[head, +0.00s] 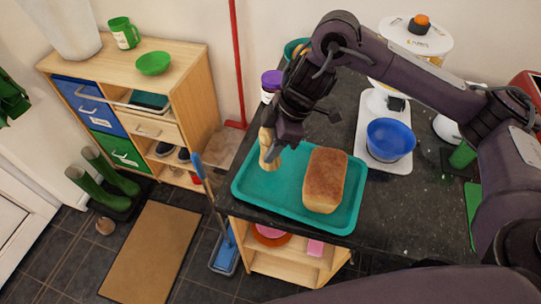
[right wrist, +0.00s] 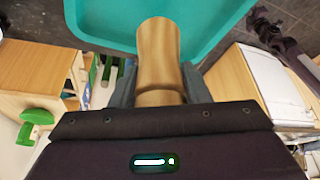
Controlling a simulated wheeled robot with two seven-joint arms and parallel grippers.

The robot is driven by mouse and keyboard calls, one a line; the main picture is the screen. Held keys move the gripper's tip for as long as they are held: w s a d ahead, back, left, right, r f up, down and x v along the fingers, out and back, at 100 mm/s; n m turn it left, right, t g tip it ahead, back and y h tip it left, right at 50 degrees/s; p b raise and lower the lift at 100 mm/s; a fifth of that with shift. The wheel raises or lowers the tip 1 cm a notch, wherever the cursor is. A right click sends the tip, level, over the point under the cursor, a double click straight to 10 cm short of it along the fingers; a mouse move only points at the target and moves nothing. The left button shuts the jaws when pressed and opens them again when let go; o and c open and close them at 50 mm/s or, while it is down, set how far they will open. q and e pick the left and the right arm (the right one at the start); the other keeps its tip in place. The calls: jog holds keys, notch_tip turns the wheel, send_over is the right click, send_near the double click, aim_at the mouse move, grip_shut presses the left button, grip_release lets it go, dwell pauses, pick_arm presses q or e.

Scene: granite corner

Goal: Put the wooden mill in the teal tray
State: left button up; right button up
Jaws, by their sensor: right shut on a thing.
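The wooden mill (head: 268,152) is light brown and is held in my right gripper (head: 279,141) over the left part of the teal tray (head: 263,189). The right wrist view shows the mill (right wrist: 160,55) between the two fingers, with the tray (right wrist: 205,20) beyond it. I cannot tell whether the mill's lower end touches the tray. A loaf of bread (head: 325,180) lies in the right half of the tray. The tray sits on the dark granite counter (head: 385,200) near its front edge. My left gripper is not in view.
A purple-lidded jar (head: 271,86) and a teal bowl (head: 295,48) stand behind the tray.

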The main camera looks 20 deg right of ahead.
jog(key=shift+f+b, duration=0.4)
jog(key=shift+f, duration=1.75)
jog(key=shift+c, duration=0.2)
jog(key=shift+f, duration=0.1)
jog(key=o, duration=1.1)
jog(key=shift+r, duration=0.25)
jog(key=p+v, duration=0.2)
jog(key=v, duration=0.9)
jog(key=shift+d+r, duration=0.2)
jog(key=shift+r, duration=0.1)
jog(key=shift+s, duration=0.1)
